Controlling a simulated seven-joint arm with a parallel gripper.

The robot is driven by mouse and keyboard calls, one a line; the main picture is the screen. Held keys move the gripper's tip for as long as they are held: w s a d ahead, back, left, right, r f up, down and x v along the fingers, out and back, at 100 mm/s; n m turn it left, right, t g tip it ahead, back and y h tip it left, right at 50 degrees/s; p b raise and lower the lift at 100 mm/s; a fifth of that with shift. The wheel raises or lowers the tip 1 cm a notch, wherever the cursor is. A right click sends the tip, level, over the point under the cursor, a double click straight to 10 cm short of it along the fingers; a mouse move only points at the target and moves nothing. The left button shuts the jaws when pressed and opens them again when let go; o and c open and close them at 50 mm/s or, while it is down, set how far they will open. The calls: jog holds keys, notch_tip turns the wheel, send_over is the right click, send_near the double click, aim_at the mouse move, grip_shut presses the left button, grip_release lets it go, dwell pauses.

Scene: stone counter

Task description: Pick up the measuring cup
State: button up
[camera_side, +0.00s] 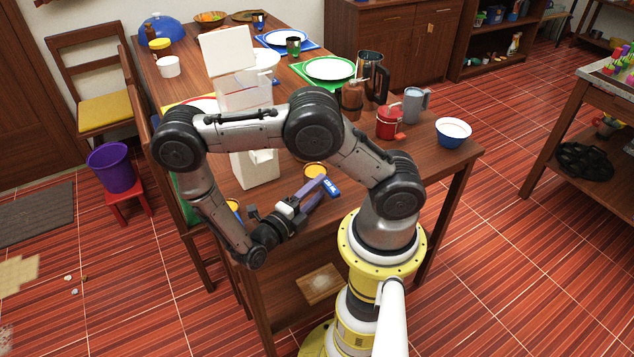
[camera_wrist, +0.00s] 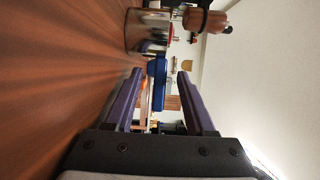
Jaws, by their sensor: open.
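My gripper (camera_side: 328,187) is open, low at the table's near edge, its purple fingers pointing up and to the right. I cannot tell for certain which vessel is the measuring cup. A grey cup with a handle (camera_side: 415,104) stands at the right of the table, beside a red canister (camera_side: 389,122). A white handled cup (camera_side: 168,67) stands at the far left. The sideways wrist view shows a shiny metal vessel with some red (camera_wrist: 146,32) ahead, apart from the fingers.
A yellow-topped tin (camera_side: 315,171) stands close to my gripper. A white box-like container (camera_side: 243,90) stands behind my arm, which hides part of the table.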

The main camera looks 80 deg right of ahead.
aim_at(328, 179)
jog(key=shift+x, duration=3.15)
grip_shut()
